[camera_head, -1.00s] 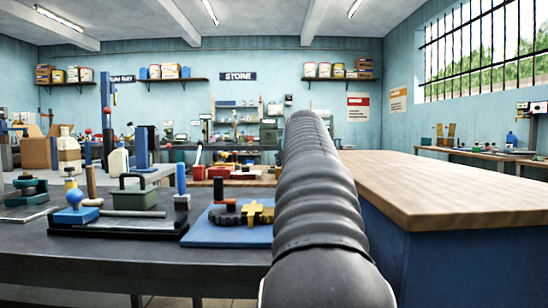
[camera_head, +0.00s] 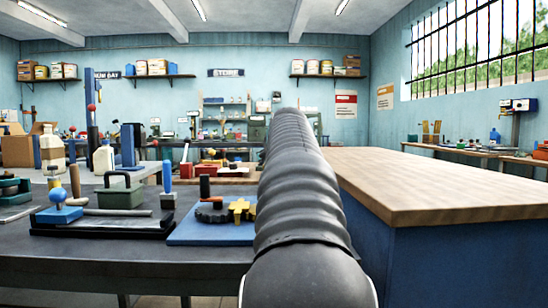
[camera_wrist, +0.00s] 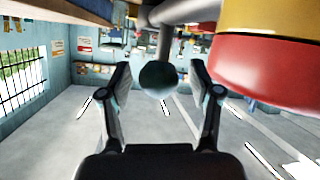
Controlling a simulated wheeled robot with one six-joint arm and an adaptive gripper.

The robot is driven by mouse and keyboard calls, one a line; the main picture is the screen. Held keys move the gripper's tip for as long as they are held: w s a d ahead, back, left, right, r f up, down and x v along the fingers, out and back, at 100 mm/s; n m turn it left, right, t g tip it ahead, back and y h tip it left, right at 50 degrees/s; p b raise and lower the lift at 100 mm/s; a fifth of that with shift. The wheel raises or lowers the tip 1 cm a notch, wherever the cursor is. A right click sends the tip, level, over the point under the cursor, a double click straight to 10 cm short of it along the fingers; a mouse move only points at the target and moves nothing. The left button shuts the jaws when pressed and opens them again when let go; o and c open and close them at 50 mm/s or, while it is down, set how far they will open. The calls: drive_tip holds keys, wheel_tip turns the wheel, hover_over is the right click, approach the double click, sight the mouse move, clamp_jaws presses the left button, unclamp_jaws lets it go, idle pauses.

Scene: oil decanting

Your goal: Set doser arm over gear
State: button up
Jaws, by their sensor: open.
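In the wrist view, which is upside down, my gripper (camera_wrist: 160,92) is open. A dark round knob (camera_wrist: 158,77) shows between its two fingers, with a grey rod (camera_wrist: 166,40) behind it. I cannot tell whether the fingers touch the knob, or whether it belongs to the doser arm. In the head view a dark gear (camera_head: 210,213) and a yellow toothed piece (camera_head: 241,209) lie on a blue plate (camera_head: 200,234) on the left bench. My own arm hides part of that plate's right side and my gripper there.
A large red and yellow body (camera_wrist: 270,75) stands close at the right of my gripper in the wrist view. A green box (camera_head: 121,197) and a blue ball-topped piece (camera_head: 58,195) stand on the dark bench. The wooden counter (camera_head: 440,185) at right is bare.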

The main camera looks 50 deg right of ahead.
drive_tip(key=v, duration=1.1)
drive_tip(key=shift+s+a+r, duration=0.2)
drive_tip(key=shift+s+r, duration=0.05)
